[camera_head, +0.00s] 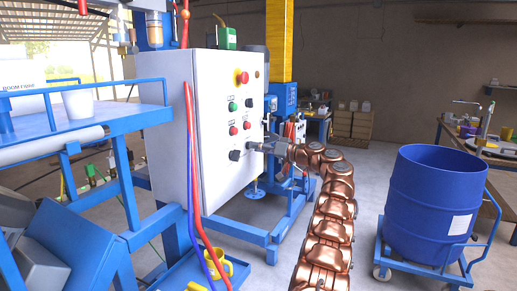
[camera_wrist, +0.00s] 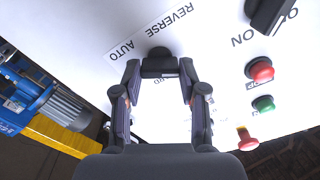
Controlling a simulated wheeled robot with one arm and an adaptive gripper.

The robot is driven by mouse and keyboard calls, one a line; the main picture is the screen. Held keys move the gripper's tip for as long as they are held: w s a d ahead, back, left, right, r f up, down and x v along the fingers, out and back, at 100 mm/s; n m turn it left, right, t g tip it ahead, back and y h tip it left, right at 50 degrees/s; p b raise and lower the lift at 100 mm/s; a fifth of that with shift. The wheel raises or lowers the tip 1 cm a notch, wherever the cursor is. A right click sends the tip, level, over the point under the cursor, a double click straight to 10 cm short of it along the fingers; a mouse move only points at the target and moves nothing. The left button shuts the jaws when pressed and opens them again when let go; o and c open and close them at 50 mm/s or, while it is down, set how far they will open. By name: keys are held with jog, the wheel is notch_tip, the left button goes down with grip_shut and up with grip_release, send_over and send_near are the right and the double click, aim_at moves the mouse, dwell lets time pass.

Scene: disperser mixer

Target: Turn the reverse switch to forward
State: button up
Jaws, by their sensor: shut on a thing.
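The reverse switch (camera_wrist: 158,58) is a black knob on the white panel, at the top middle of the wrist view. Labels reading REVERSE and AUTO (camera_wrist: 155,32) stand beside it. Another label is mostly hidden behind the knob and fingers, with only its last letters showing. My gripper (camera_wrist: 160,72) has its two fingertips on either side of the knob and is shut on it. In the head view my gripper (camera_head: 257,147) reaches the lower right of the cabinet's front and covers the switch there.
The white control cabinet (camera_head: 175,115) carries a red emergency stop (camera_head: 241,77), green and red buttons, and another black switch (camera_head: 235,155) left of my gripper. Red and blue hoses (camera_head: 192,170) hang at its left edge. A blue drum (camera_head: 435,205) stands on a cart at the right.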

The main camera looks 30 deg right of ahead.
jog(key=shift+r+m, duration=0.1)
jog(key=shift+m, duration=0.2)
jog(key=m+p, duration=0.8)
jog(key=m, duration=0.3)
dwell(0.5)
jog(key=o, duration=1.1)
jog(key=shift+o, duration=0.2)
jog(key=shift+s+d, duration=0.1)
